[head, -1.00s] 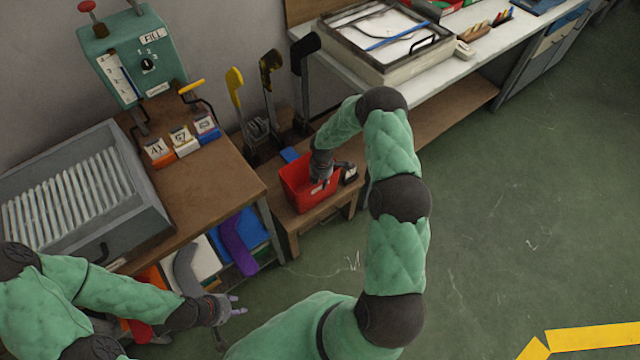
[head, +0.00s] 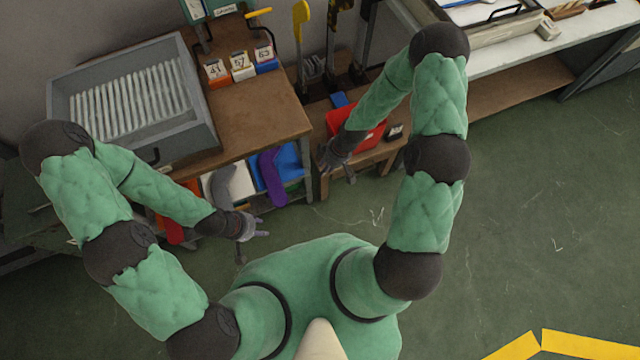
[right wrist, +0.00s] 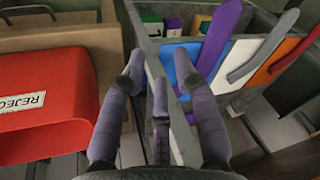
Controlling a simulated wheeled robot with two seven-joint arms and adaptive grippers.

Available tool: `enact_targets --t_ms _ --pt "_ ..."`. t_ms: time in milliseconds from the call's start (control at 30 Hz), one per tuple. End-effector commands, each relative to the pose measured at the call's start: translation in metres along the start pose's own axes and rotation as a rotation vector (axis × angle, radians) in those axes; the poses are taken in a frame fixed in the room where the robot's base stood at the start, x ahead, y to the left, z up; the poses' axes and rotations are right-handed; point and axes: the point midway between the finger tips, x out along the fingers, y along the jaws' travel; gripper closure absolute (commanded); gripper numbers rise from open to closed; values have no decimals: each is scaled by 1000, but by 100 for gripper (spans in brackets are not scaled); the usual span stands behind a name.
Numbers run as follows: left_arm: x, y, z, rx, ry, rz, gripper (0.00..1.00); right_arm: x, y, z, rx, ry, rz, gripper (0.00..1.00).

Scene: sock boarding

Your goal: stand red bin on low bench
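The red bin (head: 368,138) sits on the low wooden bench (head: 372,160), partly hidden behind my right forearm. In the right wrist view, the red bin (right wrist: 40,105) is at the left with a white "REJECT" label. My right gripper (head: 338,172) is at the bench's front left, beside the bin and apart from it. In the right wrist view its fingers (right wrist: 163,85) are spread with nothing between them. My left gripper (head: 258,228) is open and empty, low in front of the wooden table.
A wooden table (head: 260,110) with a grey tray (head: 200,125) stands left. Under it, a divided rack holds coloured sock shapes, one purple (head: 272,178).

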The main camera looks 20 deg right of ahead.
Motion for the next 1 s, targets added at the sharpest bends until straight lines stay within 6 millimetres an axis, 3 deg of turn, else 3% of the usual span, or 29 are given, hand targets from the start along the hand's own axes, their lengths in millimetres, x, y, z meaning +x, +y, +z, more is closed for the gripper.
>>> enact_targets --t_ms 33,100,200,333,500,1000 --pt "0 0 0 0 0 0 60 6 -30 4 128 7 -25 69" --pt "0 0 0 0 0 0 60 11 -63 10 328 13 -44 69" --pt "0 0 0 0 0 0 60 12 -100 23 580 8 -54 69" --pt "0 0 0 0 0 0 60 10 -131 38 814 -6 -47 69" --pt "0 0 0 0 0 0 60 7 -145 48 943 -14 -36 69" --pt "0 0 0 0 0 0 60 6 -146 49 950 -15 -35 69"
